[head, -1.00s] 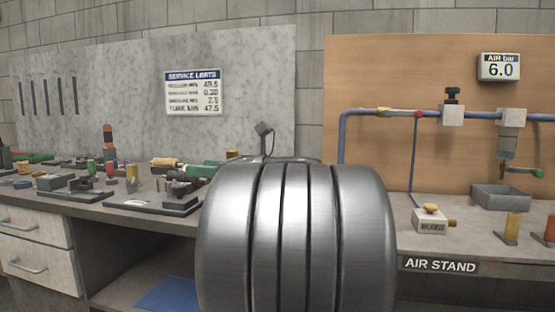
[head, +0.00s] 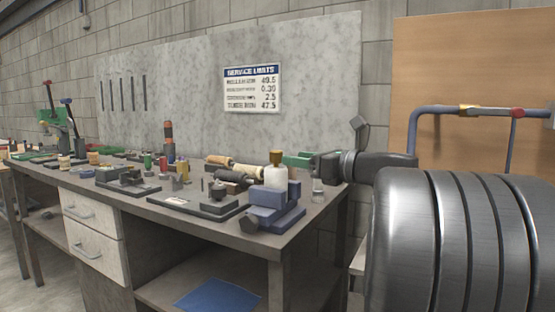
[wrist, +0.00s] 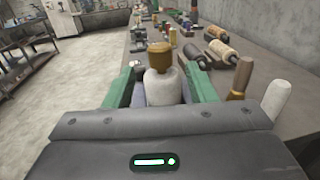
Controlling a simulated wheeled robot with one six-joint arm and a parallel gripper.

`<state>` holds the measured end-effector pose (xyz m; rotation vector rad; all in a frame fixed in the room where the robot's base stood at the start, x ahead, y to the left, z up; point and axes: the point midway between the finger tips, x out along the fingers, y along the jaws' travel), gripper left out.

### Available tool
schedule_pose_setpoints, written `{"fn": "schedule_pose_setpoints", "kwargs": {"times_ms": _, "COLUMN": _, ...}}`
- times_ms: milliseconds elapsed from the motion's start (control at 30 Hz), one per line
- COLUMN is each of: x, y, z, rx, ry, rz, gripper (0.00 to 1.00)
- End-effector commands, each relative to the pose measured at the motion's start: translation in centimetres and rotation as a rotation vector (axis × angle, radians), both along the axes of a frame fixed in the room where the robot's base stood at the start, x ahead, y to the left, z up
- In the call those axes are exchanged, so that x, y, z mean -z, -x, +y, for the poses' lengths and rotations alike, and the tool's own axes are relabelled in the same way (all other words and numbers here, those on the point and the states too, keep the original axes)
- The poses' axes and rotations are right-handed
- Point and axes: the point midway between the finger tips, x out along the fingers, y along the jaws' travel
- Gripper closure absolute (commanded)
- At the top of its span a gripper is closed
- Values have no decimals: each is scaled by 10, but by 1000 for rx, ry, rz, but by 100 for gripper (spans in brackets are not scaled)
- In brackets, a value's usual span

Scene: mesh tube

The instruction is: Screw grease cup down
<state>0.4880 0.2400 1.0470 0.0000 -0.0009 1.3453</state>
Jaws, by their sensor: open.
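The grease cup has a brass-brown cap (head: 276,156) on a white body (head: 275,178). It stands upright over a blue block-like holder (head: 272,213) near the bench's right end. In the wrist view the cap (wrist: 160,54) and white body (wrist: 161,84) are centred ahead of my gripper (wrist: 162,72). Its green fingers are open and spread to either side of the cup, with gaps showing. In the head view my gripper (head: 300,159) reaches in from the right at about cap height. The cup partly covers it, so I cannot tell exact finger depth.
The bench (head: 215,235) carries several tools and handles left of and behind the cup. A small clear jar (head: 318,188) stands at its right edge. In the wrist view a brown handle (wrist: 240,78) and a white rod (wrist: 275,98) are close on the right.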

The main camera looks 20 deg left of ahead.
Motion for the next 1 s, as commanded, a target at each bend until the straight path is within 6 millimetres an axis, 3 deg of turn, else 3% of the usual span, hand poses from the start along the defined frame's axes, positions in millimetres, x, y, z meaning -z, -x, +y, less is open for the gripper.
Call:
{"fn": "schedule_pose_setpoints", "kwargs": {"times_ms": 200, "x": 2, "y": -8, "z": 40, "rx": -4, "ry": 0, "rz": 0, "gripper": 49}}
{"fn": "schedule_pose_setpoints", "kwargs": {"times_ms": 400, "x": 1, "y": -14, "z": 63, "rx": -2, "ry": 1, "rz": 0, "gripper": 49}}
{"fn": "schedule_pose_setpoints", "kwargs": {"times_ms": 833, "x": 0, "y": -17, "z": 72, "rx": 0, "ry": 0, "rz": 0, "gripper": 49}}
{"fn": "schedule_pose_setpoints", "kwargs": {"times_ms": 1000, "x": 0, "y": -17, "z": 72, "rx": 0, "ry": 0, "rz": 0, "gripper": 83}}
